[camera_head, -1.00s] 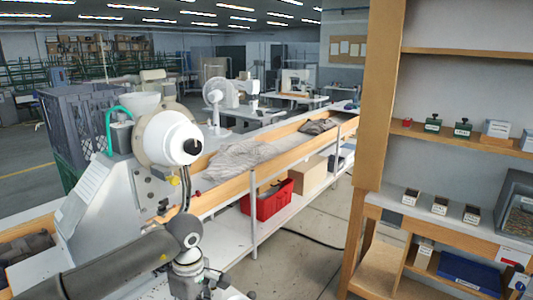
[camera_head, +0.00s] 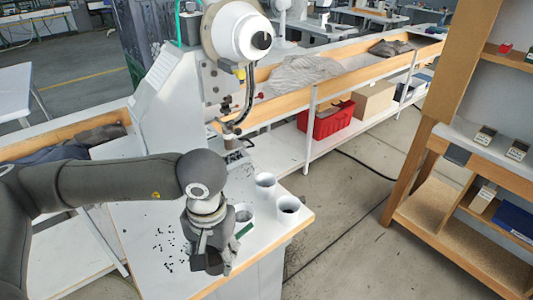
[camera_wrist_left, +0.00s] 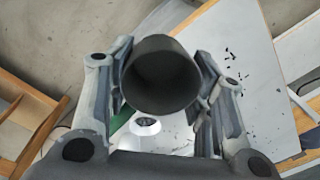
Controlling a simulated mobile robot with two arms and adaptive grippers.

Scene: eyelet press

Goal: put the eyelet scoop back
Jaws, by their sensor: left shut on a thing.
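My left gripper (camera_head: 212,245) is over the white press table (camera_head: 150,215), beside the white cups. In the left wrist view, a dark grey round, hollow scoop (camera_wrist_left: 160,75) sits between the two fingers, and the gripper (camera_wrist_left: 165,95) is shut on it. In the head view the scoop is mostly hidden by the gripper. A white cup with a green label (camera_head: 243,217) stands just right of the gripper. My right gripper is in neither view.
Two more white cups (camera_head: 265,186) (camera_head: 288,209) stand near the table's right edge. Small dark eyelets (camera_head: 166,248) lie scattered left of the gripper. The white eyelet press (camera_head: 180,80) rises behind. A red bin (camera_head: 327,119) and wooden shelving (camera_head: 450,215) are farther right.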

